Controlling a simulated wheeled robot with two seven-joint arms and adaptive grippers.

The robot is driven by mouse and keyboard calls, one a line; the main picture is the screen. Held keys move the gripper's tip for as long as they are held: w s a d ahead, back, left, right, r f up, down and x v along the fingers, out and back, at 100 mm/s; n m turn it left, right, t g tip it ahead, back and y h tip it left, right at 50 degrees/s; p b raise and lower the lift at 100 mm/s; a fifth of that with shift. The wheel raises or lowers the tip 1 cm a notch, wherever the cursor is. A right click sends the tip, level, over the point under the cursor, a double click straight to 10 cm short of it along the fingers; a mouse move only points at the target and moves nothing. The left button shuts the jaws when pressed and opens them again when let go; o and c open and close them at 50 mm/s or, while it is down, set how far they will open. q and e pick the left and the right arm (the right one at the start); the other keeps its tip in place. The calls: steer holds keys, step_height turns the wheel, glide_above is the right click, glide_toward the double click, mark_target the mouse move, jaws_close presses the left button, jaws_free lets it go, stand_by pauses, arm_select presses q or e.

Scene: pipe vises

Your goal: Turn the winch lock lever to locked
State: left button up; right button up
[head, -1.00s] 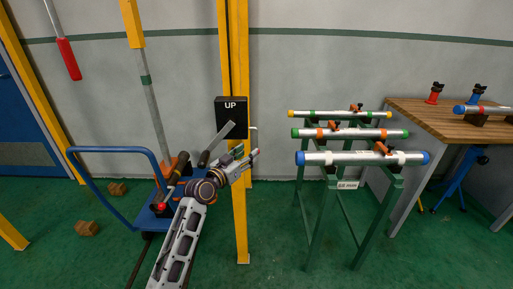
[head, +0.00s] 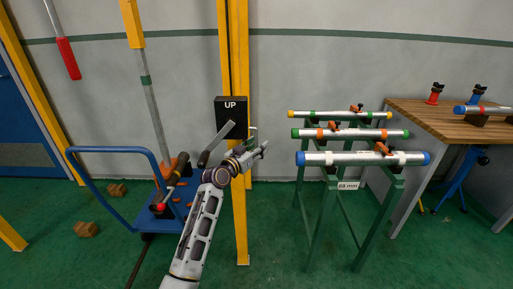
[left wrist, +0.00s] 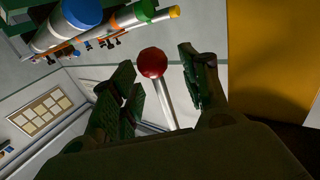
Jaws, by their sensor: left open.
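A black winch box (head: 231,108) marked "UP" is fixed to a yellow post (head: 239,200). A grey crank (head: 218,138) with a black grip slants down to its left. A small pale lever (head: 253,129) shows at the box's right side; I cannot tell its lock setting. My left gripper (head: 259,150) is just below and right of the box, in front of the post. In the left wrist view the gripper (left wrist: 158,75) is open, with a red ball knob (left wrist: 152,62) on a pale rod (left wrist: 164,102) showing between its green fingers. I cannot tell whether they touch. My right gripper is out of view.
A blue cart (head: 116,151) stands left of the post. A green rack (head: 318,220) holding several capped pipes stands to the right. A wooden bench (head: 440,120) is farther right. Green floor lies clear between post and rack.

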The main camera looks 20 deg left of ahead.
arm_select(q)
jaws_close()
stand_by(0.4)
stand_by(0.4)
